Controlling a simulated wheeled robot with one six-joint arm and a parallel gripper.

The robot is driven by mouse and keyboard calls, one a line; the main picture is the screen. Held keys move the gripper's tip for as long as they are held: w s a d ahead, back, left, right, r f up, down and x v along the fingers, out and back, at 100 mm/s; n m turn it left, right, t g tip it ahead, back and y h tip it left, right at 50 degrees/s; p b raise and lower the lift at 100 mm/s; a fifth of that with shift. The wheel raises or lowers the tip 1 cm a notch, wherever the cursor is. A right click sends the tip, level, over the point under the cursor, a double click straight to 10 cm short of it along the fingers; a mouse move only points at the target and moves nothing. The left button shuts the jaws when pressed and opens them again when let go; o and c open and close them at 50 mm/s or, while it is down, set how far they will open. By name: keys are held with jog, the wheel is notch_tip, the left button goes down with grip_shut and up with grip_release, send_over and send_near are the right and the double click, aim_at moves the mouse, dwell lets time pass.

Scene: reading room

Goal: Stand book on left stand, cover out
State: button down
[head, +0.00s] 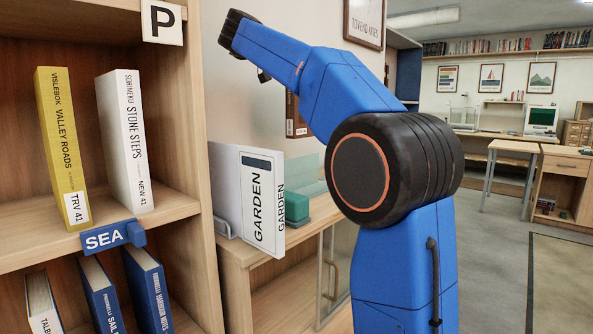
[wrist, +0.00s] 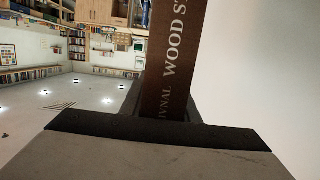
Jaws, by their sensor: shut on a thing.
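A brown book (wrist: 172,60) with "WOOD S" and "IVNAL" in pale letters on its spine shows in the wrist view. My gripper (wrist: 165,112) is shut on its near end; the far end runs out of the picture. In the head view my blue arm reaches up and left, and its gripper is not clearly seen. A brown piece (head: 294,116) shows behind the arm; I cannot tell whether it is the held book. A white "GARDEN" book (head: 238,190) stands upright on the low cabinet, with a grey stand (head: 226,229) at its lower left.
A shelf (head: 180,210) at left holds a yellow book (head: 62,140), a white "STONE STEPS" book (head: 124,140) and several blue ones below. A green block (head: 297,205) and glass panel are beside the GARDEN book. Open floor (head: 490,260) lies right of my arm.

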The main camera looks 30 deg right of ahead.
aim_at(290, 120)
notch_tip(290, 120, down, 17)
jog(key=shift+f, duration=0.2)
dwell(0.6)
jog(key=c, duration=1.4)
grip_release()
jog(key=shift+f, duration=0.15)
jog(key=shift+o, duration=0.2)
jog(key=shift+v, duration=3.8)
jog(key=shift+d+r, duration=0.15)
jog(key=shift+r, duration=0.05)
